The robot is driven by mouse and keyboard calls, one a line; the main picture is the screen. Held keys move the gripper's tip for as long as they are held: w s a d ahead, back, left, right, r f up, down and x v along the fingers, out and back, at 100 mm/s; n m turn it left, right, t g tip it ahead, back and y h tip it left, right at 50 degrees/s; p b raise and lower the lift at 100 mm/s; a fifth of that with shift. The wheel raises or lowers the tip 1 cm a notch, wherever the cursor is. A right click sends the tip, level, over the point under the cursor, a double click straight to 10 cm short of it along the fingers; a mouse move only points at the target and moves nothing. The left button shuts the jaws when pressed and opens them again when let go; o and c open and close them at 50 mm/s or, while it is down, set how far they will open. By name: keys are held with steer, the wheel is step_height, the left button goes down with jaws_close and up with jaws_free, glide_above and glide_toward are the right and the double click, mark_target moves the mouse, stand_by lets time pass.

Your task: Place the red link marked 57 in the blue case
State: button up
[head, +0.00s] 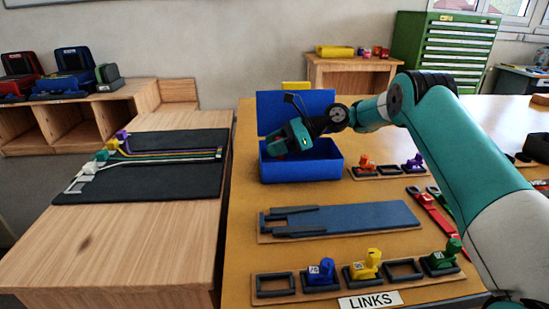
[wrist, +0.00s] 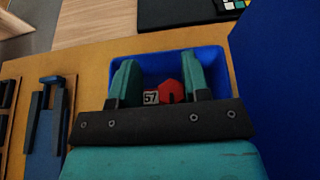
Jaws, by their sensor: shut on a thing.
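The blue case (head: 320,165) stands open on the wooden table, its lid raised at the back. My gripper (head: 293,141) is tilted down into the mouth of the case. In the wrist view my gripper (wrist: 160,85) is shut on the red link marked 57 (wrist: 172,91), whose white label with 57 faces the camera. The blue case's interior (wrist: 203,60) surrounds the link and the fingers in that view. In the head view only a small bit of red shows at the fingers. I cannot tell whether the link touches the case floor.
A LINKS rack (head: 405,270) with blue, yellow and green links and empty frames lies at the front. A blue flat fixture (head: 365,217) lies between it and the case. A small rack (head: 390,172) with orange and purple links is right of the case.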

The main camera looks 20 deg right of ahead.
steer(key=shift+f, duration=1.9)
steer(key=o, duration=1.1)
steer(key=shift+f, duration=0.1)
steer(key=shift+c, duration=0.2)
